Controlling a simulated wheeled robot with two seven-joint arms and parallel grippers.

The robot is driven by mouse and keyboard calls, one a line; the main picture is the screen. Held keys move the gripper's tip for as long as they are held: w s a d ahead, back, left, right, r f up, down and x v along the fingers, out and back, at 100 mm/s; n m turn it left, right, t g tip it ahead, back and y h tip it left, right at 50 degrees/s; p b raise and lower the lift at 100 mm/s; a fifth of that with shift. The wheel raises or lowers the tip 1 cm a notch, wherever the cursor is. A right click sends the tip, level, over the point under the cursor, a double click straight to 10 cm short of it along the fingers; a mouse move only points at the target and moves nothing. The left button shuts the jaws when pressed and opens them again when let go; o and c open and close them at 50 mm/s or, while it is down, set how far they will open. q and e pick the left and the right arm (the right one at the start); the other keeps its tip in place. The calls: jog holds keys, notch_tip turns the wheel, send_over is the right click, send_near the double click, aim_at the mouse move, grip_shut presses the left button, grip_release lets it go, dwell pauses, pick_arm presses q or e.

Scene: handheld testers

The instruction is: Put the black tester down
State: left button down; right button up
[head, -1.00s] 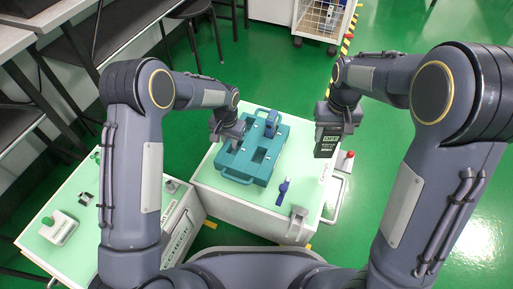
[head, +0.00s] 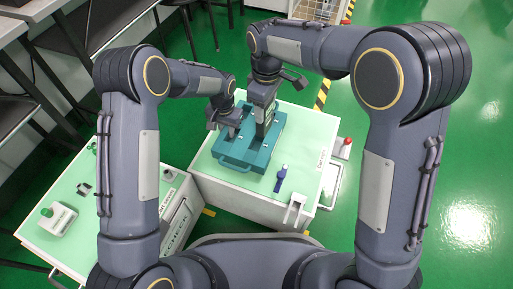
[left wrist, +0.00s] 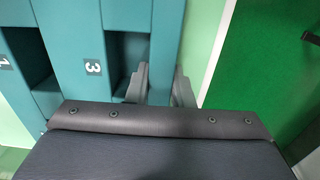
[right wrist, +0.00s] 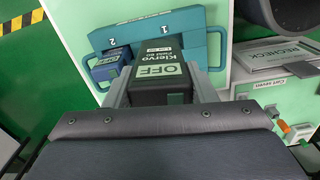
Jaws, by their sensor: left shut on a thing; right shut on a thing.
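The black tester (right wrist: 165,78), labelled OFF, is in my right gripper (right wrist: 160,88). In the head view the black tester (head: 262,126) is upright over the teal case (head: 234,156), partly covered by my right gripper (head: 264,108). I cannot tell whether its lower end is inside a compartment. My left gripper (left wrist: 160,85) is shut on the case's side wall (left wrist: 165,45), one finger inside compartment 3 and one outside. In the head view my left gripper (head: 222,126) is at the case's left edge.
The case lies on a pale green cart top (head: 240,184). A blue and white item (head: 281,178) lies in front of it, and a red button (head: 345,142) is at the right. A RECHECK sign (right wrist: 286,58) is on the other cart. The front of the top is mostly clear.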

notch_tip(320, 180, down, 10)
jog(key=a+n, duration=0.1)
jog(key=a, duration=0.1)
jog(key=shift+r+n, duration=0.2)
jog(key=shift+n, duration=0.1)
jog(key=shift+s+f, duration=0.1)
jog(key=o, duration=1)
jog(key=shift+o, duration=0.2)
notch_tip(320, 180, up, 12)
